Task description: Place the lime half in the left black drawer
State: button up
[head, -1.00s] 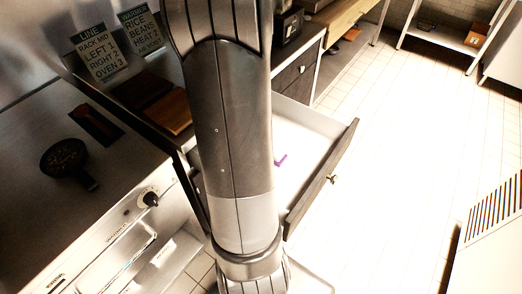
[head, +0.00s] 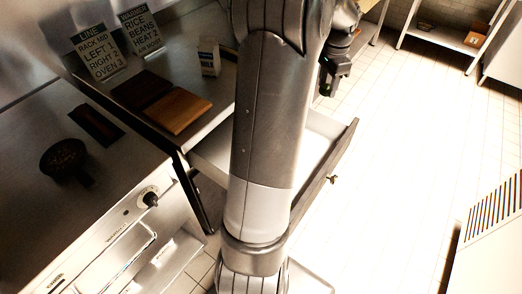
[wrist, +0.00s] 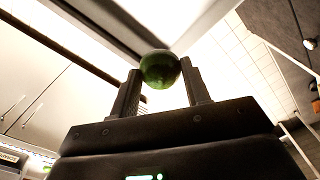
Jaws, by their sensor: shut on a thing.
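The lime half (wrist: 160,66) shows in the wrist view as a dark green, rounded thing held between the two fingertips. My gripper (wrist: 160,80) is shut on it. In the head view my gripper (head: 332,78) is high at the upper right of my arm, with a trace of green at its tip. A drawer with a dark front (head: 318,192) and a brass knob stands pulled open, its pale inside (head: 313,148) partly hidden by my arm. In the picture, the gripper shows just above the drawer's far end.
Two brown boards (head: 178,109) and a small white carton (head: 209,57) lie on the counter left of my arm. Signs stand behind them. A dark pan (head: 62,160) sits on the left worktop.

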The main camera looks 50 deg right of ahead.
aim_at(312, 149)
notch_tip(312, 149, down, 28)
jog(key=shift+r, duration=0.15)
dwell(0.3)
jog(key=o, duration=0.7)
notch_tip(312, 149, up, 12)
jog(key=shift+r, duration=0.1)
